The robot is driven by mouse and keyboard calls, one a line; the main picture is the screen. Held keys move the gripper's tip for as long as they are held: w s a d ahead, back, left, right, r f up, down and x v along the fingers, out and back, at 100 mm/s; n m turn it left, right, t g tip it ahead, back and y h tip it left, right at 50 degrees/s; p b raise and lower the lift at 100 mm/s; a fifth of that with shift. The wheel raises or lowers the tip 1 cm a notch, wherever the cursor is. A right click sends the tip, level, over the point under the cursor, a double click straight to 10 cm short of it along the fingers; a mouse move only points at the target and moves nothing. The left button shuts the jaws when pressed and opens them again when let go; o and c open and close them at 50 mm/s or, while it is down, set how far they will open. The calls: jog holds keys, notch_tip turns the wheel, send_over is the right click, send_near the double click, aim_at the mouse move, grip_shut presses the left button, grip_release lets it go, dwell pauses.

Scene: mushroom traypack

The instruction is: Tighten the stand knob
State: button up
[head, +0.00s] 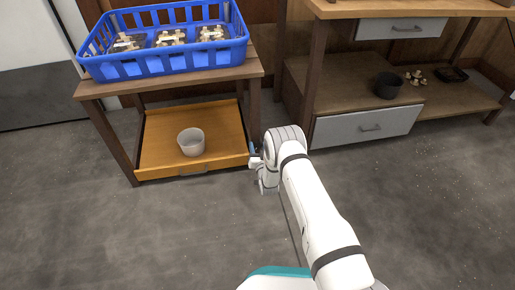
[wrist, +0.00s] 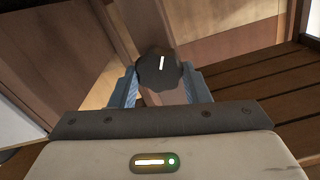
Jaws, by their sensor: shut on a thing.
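The stand knob (wrist: 158,76) is dark and lobed, with a white line on its face, close to upright and leaning slightly right. My gripper (wrist: 160,92) has its two blue fingers on either side of the knob, shut on it in the wrist view. In the head view my gripper (head: 252,152) is at the right side of the wooden stand (head: 170,86), by its front right leg. The knob itself cannot be made out there, behind my gripper and arm.
A blue crate (head: 165,65) with several packs of mushrooms stands on the stand's top. A light grey pot (head: 191,142) sits on the orange lower tray (head: 160,165). A shelf unit (head: 300,75) with grey drawers and a black pot (head: 388,85) stands right. The floor in front is clear.

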dwell(0.3)
jog(key=o, duration=1)
jog(key=shift+c, duration=0.2)
jog(key=p+v, duration=0.3)
jog(key=v, duration=0.5)
jog(key=shift+p, duration=0.3)
jog(key=shift+w, duration=0.1)
